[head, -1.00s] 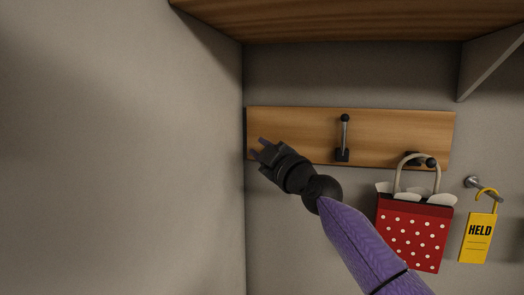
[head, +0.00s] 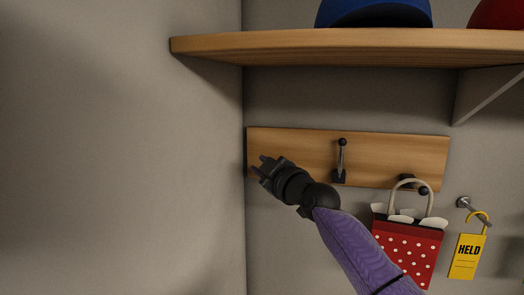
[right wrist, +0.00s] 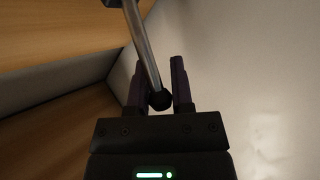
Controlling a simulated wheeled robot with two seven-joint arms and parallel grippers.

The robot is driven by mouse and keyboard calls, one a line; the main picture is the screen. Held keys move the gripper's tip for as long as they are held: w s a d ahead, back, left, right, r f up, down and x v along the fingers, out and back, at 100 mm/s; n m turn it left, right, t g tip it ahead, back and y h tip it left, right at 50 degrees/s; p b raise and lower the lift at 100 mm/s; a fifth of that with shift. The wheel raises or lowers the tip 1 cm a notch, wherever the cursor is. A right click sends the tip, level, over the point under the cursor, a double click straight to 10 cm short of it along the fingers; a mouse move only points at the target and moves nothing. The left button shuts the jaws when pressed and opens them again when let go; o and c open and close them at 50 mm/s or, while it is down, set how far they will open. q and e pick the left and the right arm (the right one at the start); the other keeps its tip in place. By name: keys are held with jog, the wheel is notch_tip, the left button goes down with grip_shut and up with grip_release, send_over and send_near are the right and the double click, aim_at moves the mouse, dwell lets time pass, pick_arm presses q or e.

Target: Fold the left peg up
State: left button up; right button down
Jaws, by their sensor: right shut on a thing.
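The wooden peg board (head: 290,145) is fixed to the back wall. My right gripper (head: 264,167) is at its left end, with its arm coming up from the lower right. The gripper hides the left peg in the head view. In the right wrist view the left peg (right wrist: 144,45) is a metal rod with a black ball tip. It runs between the two dark fingers (right wrist: 160,88), and the gripper is shut on it near the ball. The middle peg (head: 341,158) stands upright, ball at the top. My left gripper is not in view.
A red dotted bag (head: 405,245) hangs by its handle on the right peg (head: 423,190). A yellow HELD tag (head: 467,258) hangs from a metal wall hook (head: 464,202). A wooden shelf (head: 340,46) with a blue round item (head: 375,12) is above. The side wall is close at left.

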jog(key=shift+w+d+r+m+g+h+p, duration=0.1)
jog(key=shift+w+r+m+g+h+p, duration=0.2)
jog(key=shift+m+g+p, duration=0.3)
jog(key=shift+w+d+r+m+g+h+p, duration=0.1)
jog(key=shift+w+r+m+g+p, duration=0.15)
jog(key=shift+r+m+p, duration=0.4)
jog(key=shift+w+d+r+m+g+h+p, duration=0.2)
jog(key=shift+g+p, duration=0.25)
jog(key=shift+p, duration=0.4)
jog(key=shift+a, duration=0.15)
jog(key=shift+f, duration=0.1)
jog(key=shift+c, duration=2.4)
grip_release()
